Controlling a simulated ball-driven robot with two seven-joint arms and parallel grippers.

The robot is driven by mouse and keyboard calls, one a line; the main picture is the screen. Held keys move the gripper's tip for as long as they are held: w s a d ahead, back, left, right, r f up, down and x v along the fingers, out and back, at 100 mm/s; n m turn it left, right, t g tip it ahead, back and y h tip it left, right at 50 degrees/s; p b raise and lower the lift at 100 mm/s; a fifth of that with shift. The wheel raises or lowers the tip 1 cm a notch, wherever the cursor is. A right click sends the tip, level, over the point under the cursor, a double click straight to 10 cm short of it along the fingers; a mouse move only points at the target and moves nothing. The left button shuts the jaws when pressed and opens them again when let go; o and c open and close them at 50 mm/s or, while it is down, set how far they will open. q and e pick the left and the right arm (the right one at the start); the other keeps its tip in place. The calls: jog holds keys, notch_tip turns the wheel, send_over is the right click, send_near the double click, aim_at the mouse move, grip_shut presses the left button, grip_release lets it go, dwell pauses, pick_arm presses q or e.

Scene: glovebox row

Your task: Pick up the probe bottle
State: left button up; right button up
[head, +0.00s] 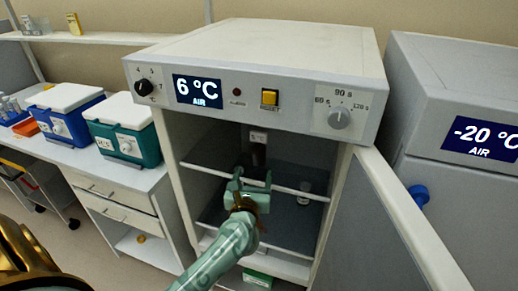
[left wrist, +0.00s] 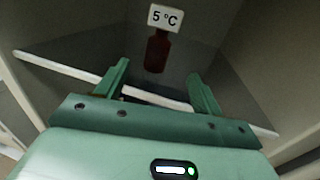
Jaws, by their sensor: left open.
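A dark red-brown bottle (left wrist: 157,52), which looks like the probe bottle, stands inside the open cabinet. A white tag reading 5 °C (left wrist: 166,17) shows at its top. In the head view the bottle (head: 258,155) is small and dark, at the back behind my gripper. My left gripper (head: 252,181) reaches into the cabinet front. In the left wrist view its two fingers (left wrist: 158,76) are spread and empty, with the bottle beyond them and between their lines. My right gripper is not in view.
The cabinet (head: 255,58) reads 6 °C; its door (head: 395,230) is swung open to the right. A white-edged shelf crosses the opening. A small clear jar (head: 305,191) sits inside, right of my gripper. A -20 °C unit (head: 450,130) stands at right, cool boxes (head: 125,130) at left.

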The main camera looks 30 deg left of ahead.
aim_at(258, 155)
pick_arm(q)
jog(key=x, duration=0.7)
jog(key=shift+w+a+f+b, duration=0.15)
jog(key=shift+w+a+b, duration=0.05)
jog(key=shift+w+b, duration=0.15)
jog(key=b+x, duration=0.1)
jog(key=x, duration=0.4)
jog(key=shift+a+f, duration=0.1)
jog(key=shift+f, duration=0.1)
jog(key=shift+r, duration=0.1)
jog(key=c, duration=1.1)
